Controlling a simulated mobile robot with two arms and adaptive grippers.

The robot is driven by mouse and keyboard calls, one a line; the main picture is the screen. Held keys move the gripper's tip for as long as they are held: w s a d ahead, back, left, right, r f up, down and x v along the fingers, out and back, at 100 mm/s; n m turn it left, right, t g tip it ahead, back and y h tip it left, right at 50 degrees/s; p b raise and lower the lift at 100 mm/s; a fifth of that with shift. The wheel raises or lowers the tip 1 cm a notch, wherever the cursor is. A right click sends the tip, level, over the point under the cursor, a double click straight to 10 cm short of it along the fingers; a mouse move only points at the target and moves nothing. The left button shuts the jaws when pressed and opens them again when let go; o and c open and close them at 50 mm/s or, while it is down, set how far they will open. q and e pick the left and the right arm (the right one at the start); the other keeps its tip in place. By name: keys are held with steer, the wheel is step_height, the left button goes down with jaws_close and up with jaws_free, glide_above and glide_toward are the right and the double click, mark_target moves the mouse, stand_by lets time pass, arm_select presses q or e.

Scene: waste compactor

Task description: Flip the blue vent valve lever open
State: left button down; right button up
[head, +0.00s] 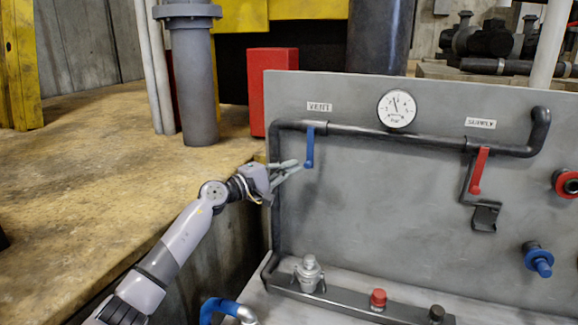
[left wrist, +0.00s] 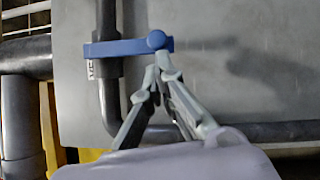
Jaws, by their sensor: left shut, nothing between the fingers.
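The blue vent valve lever (head: 309,148) hangs straight down from the dark pipe, under the VENT label (head: 320,107) on the grey panel. In the left wrist view the blue lever (left wrist: 125,47) lies across the pipe, its rounded end to the right. My left gripper (head: 296,166) comes in from the left, close to the lever's lower end. Its fingertips (left wrist: 163,64) are together and empty, just beside the rounded end. I cannot tell whether they touch it. My right gripper is not in view.
A red supply lever (head: 479,170) hangs further right on the same pipe (head: 400,137). A gauge (head: 397,108) sits above it. The pipe's vertical run (head: 276,205) stands just behind my left wrist. A red block (head: 270,90) stands behind the panel (head: 390,220).

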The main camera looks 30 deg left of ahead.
arm_select(q)
steer(key=shift+d+f+n+b, duration=0.15)
steer(key=shift+d+n+b, duration=0.15)
steer(key=shift+b, duration=0.3)
steer(key=shift+d+f+t+b, duration=0.1)
steer(key=shift+d+t+b, duration=0.05)
steer(key=shift+t+b, duration=0.25)
